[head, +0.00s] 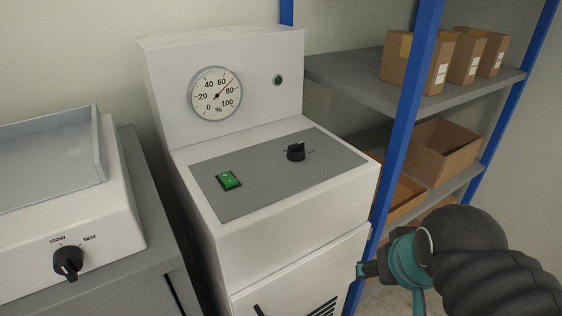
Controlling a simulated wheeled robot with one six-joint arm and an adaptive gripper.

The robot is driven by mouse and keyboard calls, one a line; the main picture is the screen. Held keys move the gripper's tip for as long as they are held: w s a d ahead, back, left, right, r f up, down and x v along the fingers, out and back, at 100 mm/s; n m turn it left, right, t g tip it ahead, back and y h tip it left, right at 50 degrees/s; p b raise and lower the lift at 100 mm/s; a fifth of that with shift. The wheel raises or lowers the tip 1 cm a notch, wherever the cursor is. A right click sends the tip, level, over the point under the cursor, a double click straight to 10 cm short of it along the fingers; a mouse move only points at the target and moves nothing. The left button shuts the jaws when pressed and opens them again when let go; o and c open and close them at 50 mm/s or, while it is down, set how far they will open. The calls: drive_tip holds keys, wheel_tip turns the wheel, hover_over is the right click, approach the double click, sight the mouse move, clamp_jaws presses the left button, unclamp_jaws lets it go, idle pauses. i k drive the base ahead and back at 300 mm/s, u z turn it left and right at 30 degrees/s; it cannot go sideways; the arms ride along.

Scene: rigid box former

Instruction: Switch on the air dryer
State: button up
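The white cabinet (215,160), which appears to be the air dryer, stands in the middle of the head view. Its grey sloped panel carries a green rocker switch (229,180) on the left and a black rotary knob (296,151) on the right. My gripper (362,270) is at the lower right, in front of the cabinet's right side, below the panel and apart from the switch. Its fingers are mostly hidden.
At the left is another white machine (105,215) with a slow/fast knob (68,262) on a grey cabinet. Blue-posted shelving (350,80) with cardboard boxes (445,150) stands at the right, close to the dryer. The space above the panel is clear.

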sight(228, 181)
drive_tip(key=u, duration=1.25)
drive_tip(key=k, duration=0.7)
drive_tip(key=z, duration=1.15)
